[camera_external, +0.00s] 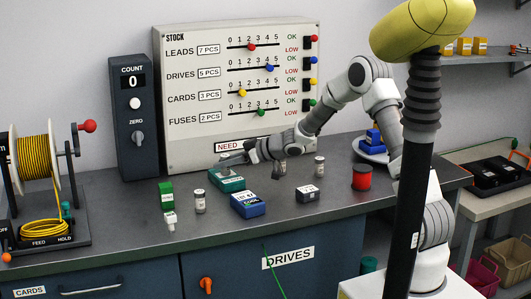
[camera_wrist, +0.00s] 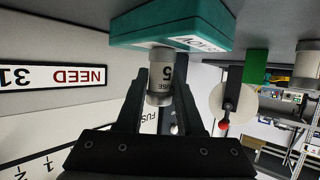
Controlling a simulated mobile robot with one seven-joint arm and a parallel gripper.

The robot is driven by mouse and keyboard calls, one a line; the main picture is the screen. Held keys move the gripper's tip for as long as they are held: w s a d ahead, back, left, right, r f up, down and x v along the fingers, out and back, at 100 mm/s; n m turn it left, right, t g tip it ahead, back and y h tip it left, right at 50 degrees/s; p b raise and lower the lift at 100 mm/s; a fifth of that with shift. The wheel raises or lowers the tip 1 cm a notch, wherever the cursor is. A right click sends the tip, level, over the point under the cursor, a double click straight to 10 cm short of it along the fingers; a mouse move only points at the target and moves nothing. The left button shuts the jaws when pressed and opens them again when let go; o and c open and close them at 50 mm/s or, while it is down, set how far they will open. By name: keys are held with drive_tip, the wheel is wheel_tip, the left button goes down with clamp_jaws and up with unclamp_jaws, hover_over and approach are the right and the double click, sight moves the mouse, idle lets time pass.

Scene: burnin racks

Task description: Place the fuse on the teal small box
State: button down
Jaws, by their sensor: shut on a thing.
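The teal small box (camera_external: 226,182) lies on the dark counter in front of the stock panel. In the wrist view the teal box (camera_wrist: 160,22) fills the top of the picture, with a white label on its side. My gripper (camera_external: 229,161) is right at the box. In the wrist view my gripper (camera_wrist: 159,88) is shut on the fuse (camera_wrist: 161,72), a pale cylinder with a silver end, marked 5. The fuse's far end meets the box in the picture; I cannot tell whether they touch. In the external view my gripper hides the held fuse.
A blue box (camera_external: 248,205), a white-capped cylinder (camera_external: 200,201) and a green block (camera_external: 166,194) stand near the teal box. The stock panel (camera_external: 190,100) stands close behind.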

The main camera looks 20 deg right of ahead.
drive_tip(key=shift+r, duration=0.1)
drive_tip(key=c, duration=0.5)
unclamp_jaws()
drive_tip(key=shift+c, duration=0.2)
drive_tip(key=shift+r, duration=0.15)
drive_tip(key=p+v, duration=0.2)
drive_tip(key=v, duration=1)
